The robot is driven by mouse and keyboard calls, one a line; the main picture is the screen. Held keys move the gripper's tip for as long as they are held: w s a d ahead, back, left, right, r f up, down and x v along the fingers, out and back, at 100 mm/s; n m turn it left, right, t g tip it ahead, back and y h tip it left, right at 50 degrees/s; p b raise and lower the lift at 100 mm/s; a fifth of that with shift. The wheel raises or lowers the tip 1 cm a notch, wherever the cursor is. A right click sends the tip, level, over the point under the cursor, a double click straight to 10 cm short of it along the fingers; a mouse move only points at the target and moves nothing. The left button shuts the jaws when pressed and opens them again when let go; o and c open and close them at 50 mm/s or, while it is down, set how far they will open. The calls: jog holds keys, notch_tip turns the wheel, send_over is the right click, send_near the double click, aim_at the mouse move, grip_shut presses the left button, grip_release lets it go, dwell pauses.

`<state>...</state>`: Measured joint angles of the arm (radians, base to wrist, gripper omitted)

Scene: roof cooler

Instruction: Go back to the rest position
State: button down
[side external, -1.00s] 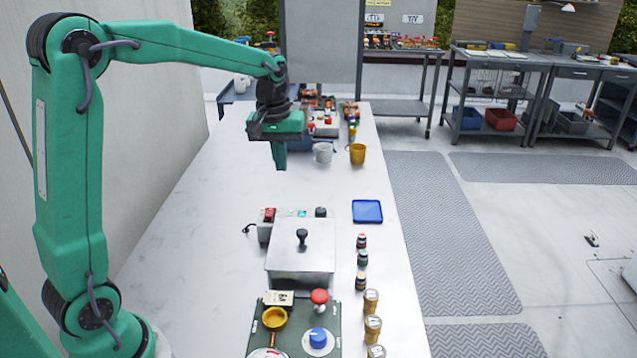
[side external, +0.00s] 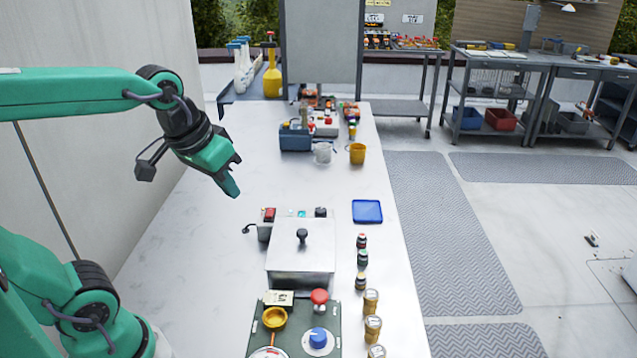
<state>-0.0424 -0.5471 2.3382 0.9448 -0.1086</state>
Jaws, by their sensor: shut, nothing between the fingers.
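My gripper (side external: 233,188) is in the side external view, left of centre. It hangs above the white table's left part, tilted with its fingertips pointing down and to the right. It is shut and holds nothing. It is apart from everything on the table. My green arm comes in from the left edge, bent.
On the white table (side external: 215,255) stand a metal box with a black knob (side external: 300,258), a blue tray (side external: 367,211), several small bottles and jars, a yellow cup (side external: 357,154), a clear cup (side external: 322,153) and a blue container (side external: 295,138). A panel (side external: 290,331) holds a red button. The table's left side is clear.

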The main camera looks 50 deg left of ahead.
jog(key=shift+m+t, duration=0.5)
jog(key=shift+m, duration=0.4)
jog(key=s, duration=0.1)
jog(key=s+f, duration=0.1)
jog(key=s+d, duration=0.1)
jog(key=s, duration=0.1)
jog(key=shift+f, duration=0.3)
